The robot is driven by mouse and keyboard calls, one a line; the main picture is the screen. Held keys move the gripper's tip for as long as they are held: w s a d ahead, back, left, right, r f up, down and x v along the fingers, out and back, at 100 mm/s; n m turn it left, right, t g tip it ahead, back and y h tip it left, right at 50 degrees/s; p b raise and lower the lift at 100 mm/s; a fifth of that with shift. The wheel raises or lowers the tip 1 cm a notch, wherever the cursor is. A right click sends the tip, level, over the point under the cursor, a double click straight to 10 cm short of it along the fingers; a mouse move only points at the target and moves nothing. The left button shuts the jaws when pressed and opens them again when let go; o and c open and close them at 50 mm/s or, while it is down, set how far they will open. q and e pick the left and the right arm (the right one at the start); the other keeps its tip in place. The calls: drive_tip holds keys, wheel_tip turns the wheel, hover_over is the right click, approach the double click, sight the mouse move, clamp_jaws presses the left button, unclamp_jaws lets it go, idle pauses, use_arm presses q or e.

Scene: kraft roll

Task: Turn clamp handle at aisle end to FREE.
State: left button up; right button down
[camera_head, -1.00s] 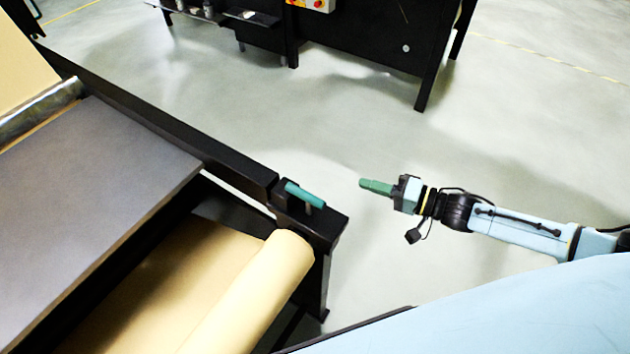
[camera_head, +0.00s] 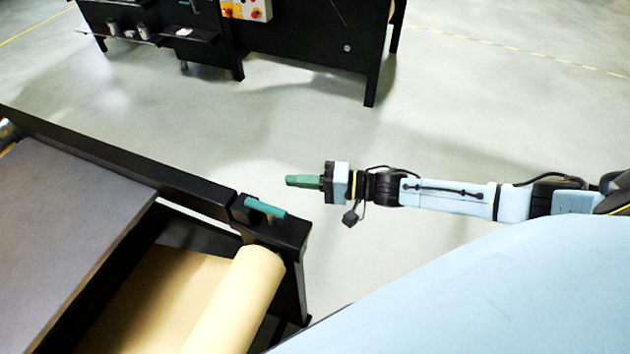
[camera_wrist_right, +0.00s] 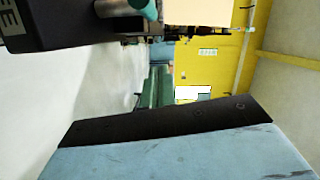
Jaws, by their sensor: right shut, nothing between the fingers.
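The teal clamp handle (camera_head: 265,207) sits on top of the black frame's end block, above the end of the kraft roll (camera_head: 236,298). Its bar points to the right and slightly toward me. My right gripper (camera_head: 290,181) is shut and empty, with green fingers pointing left. It is apart from the handle, a little beyond it and to its right. In the right wrist view the green fingers (camera_wrist_right: 154,90) show in the middle, and part of the teal handle (camera_wrist_right: 146,8) shows at the top. My left gripper is not in view.
The black frame rail (camera_head: 120,160) runs from the far left to the clamp, beside a grey table plate (camera_head: 70,215). A black bench (camera_head: 310,45) with a control box (camera_head: 246,9) stands at the back. Open floor (camera_head: 440,110) lies behind and right of my right arm.

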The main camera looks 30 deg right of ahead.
drive_tip(key=shift+a+f+p, duration=0.25)
drive_tip(key=shift+a+p, duration=0.05)
drive_tip(key=shift+a, duration=1.25)
drive_tip(key=shift+a+f+p, duration=0.2)
drive_tip(key=shift+a+p, duration=0.05)
drive_tip(key=shift+a, duration=1.3)
drive_tip(key=shift+d, duration=0.1)
